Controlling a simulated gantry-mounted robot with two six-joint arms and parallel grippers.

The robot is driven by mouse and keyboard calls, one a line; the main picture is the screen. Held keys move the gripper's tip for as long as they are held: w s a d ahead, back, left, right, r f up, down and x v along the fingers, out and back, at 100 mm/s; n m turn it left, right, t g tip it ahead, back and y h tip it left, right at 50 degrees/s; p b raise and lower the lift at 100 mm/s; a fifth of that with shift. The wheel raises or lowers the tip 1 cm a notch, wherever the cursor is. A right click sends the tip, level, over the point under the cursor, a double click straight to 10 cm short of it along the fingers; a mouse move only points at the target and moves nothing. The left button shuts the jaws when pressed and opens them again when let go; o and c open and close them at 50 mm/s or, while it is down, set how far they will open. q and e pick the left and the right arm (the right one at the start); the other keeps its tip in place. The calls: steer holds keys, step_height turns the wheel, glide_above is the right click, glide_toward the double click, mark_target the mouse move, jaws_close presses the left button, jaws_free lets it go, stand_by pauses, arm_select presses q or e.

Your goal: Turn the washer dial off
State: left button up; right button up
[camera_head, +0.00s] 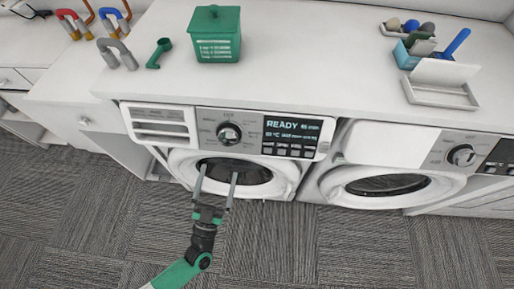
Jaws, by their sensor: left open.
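The washer (283,171) stands under the counter, with a control panel along its top front. Its round dial (229,133), dark with a silver face, sits left of a lit display (292,131) that reads READY and further small text. The exact dial setting is too small to read. My left gripper (218,172) is open and empty, its two fingers pointing up toward the panel. In the picture it is below the dial, in front of the dark round door (258,175), apart from the dial. My right gripper is out of view.
A second machine (388,186) with its own dial (462,155) stands at the right. On the white counter (300,50) are a green box (215,36), a green scoop (159,53), a blue caddy (408,57) and a white tray (441,93). Carpeted floor (320,245) in front is clear.

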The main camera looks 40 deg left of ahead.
mark_target(226, 144)
arm_select(q)
steer(key=x, duration=0.3)
steer(key=f+x, duration=0.1)
steer(key=x, duration=0.2)
steer(key=b+x, duration=0.1)
steer(key=x, duration=0.2)
steer(key=shift+w+a, duration=0.45)
steer(key=shift+w, duration=0.05)
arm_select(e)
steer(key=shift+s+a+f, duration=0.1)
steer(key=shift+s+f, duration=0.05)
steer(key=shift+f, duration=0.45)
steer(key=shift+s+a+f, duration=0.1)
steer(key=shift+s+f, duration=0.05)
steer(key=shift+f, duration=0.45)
arm_select(q)
steer(key=shift+f, duration=0.1)
steer(key=c, duration=1.3)
steer(key=shift+o, duration=0.2)
